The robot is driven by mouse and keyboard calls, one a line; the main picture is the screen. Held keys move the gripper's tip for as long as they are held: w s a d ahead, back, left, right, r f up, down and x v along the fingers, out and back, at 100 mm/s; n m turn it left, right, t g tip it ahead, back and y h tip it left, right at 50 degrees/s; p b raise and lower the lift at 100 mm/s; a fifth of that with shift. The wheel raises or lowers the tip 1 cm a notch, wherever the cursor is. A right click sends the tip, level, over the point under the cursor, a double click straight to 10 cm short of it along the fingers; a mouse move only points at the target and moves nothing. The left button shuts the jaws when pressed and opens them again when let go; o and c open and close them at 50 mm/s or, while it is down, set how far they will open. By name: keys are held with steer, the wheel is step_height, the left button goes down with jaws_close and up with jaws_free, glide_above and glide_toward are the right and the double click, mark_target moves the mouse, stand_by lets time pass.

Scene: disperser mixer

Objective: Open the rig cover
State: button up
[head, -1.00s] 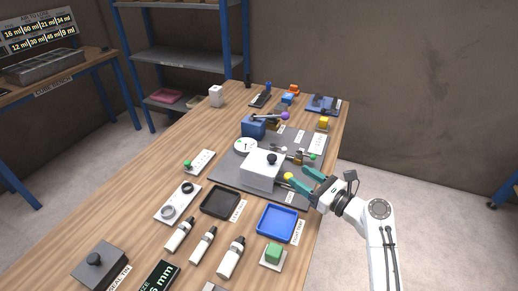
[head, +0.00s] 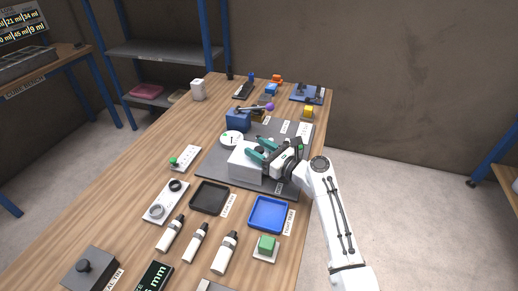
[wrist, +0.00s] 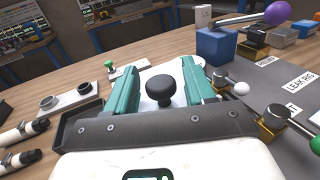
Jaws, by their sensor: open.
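The rig cover (head: 240,171) is a pale grey-white box on the dark rig plate (head: 212,160). In the wrist view its black round knob (wrist: 160,88) stands upright on the white top (wrist: 160,69). My gripper (head: 258,149) is over the cover in the head view and hides its top and knob there. In the wrist view my gripper's two green fingers (wrist: 163,86) are apart, one on each side of the knob. The gripper is open, and I cannot tell whether either finger touches the knob.
A blue block with a purple-tipped lever (head: 269,107) and a round dial (head: 231,138) stand behind the cover. Valves with a white ball (wrist: 241,89) and a green knob (wrist: 316,143) are to the right. Black (head: 194,205) and blue (head: 252,226) trays lie in front.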

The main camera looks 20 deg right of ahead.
jaws_close()
stand_by(0.6)
